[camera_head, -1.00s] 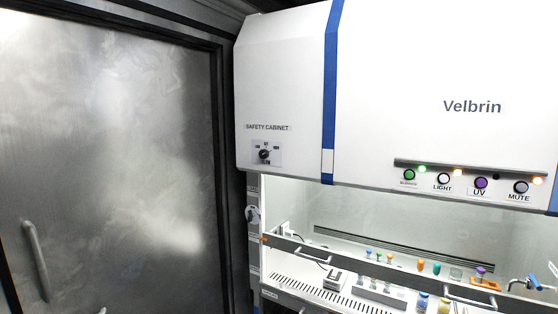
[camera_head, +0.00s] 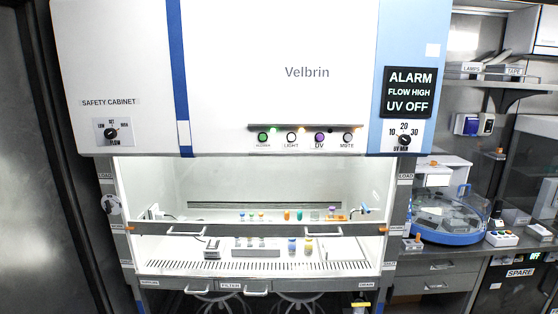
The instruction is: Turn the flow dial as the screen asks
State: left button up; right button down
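The safety cabinet (camera_head: 230,60) faces me, white with blue bands. The flow dial (camera_head: 111,133) is a black knob on a pale plate at its left front, under the words SAFETY CABINET. Its labels appear to read LOW, SET, HIGH around the top and FLOW below. The knob's exact pointing is too small to tell. The screen (camera_head: 410,92) at the upper right of the cabinet reads ALARM, FLOW HIGH, UV OFF. A second dial (camera_head: 403,140), labelled UV MIN with 10, 20, 30, sits below the screen. Neither of my grippers shows.
A button row (camera_head: 305,138) runs along the hood's lower edge. The sash bar (camera_head: 250,231) crosses the opening, with vials and racks behind it. A blue-based round machine (camera_head: 447,225) stands on the right bench. A dark metal door frame is at far left.

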aim_at(110, 134)
jog(key=i+l+u, duration=0.15)
jog(key=i, duration=0.5)
jog(key=i+j+u, duration=0.1)
jog(key=i+j, duration=0.15)
jog(key=j, duration=0.2)
jog(key=i+j+u, duration=0.1)
jog(key=i+j, duration=0.15)
jog(key=j, duration=0.15)
jog(key=i+j+u, duration=0.1)
jog(key=i+j, duration=0.15)
jog(key=j, duration=0.15)
